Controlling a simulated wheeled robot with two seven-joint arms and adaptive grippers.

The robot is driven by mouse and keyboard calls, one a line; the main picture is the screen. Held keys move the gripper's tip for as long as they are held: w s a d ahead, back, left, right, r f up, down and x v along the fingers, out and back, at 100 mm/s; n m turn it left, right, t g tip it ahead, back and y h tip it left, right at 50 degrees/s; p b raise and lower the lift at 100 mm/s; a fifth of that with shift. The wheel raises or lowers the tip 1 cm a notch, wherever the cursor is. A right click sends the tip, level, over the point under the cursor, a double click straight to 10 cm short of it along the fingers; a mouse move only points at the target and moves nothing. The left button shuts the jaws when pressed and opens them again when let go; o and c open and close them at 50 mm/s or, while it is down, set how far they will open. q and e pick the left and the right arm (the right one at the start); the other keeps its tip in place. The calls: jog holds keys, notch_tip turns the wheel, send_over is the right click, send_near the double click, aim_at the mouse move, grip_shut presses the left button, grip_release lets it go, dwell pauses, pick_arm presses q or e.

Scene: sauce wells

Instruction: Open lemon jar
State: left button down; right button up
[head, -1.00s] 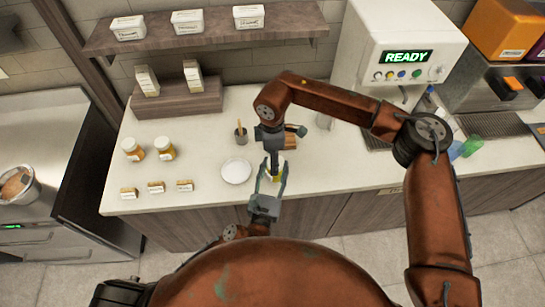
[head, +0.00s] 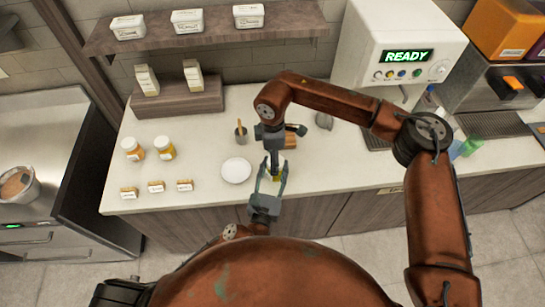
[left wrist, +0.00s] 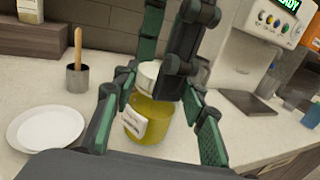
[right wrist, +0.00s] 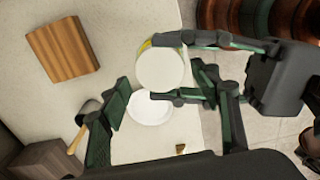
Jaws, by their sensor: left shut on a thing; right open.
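The lemon jar is yellow with a white label and stands out in the left wrist view (left wrist: 148,118). Its white lid (left wrist: 146,75) is on top and shows from above in the right wrist view (right wrist: 160,69). My left gripper (head: 271,188) is shut on the jar, one finger on each side. My right gripper (head: 272,155) points down above the jar. In the right wrist view its open fingers (right wrist: 172,92) are spread, with the lid beyond their tips. In the head view the grippers hide most of the jar.
A white plate (head: 236,171) lies left of the jar. A metal cup with a wooden-handled tool (head: 241,136) and a wooden block (head: 290,142) stand behind. Two orange jars (head: 132,149) and several small labelled blocks (head: 156,187) are further left. The dispenser (head: 398,50) stands back right.

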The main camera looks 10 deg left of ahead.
jog(key=shift+r, duration=2.3)
jog(key=shift+c, duration=0.3)
jog(key=r, duration=0.1)
jog(key=d+r, duration=0.1)
jog(key=r, duration=0.1)
jog(key=shift+f, duration=3.9)
jog(key=c, duration=1.1)
jog(key=o, duration=1.2)
jog(key=shift+c, duration=0.2)
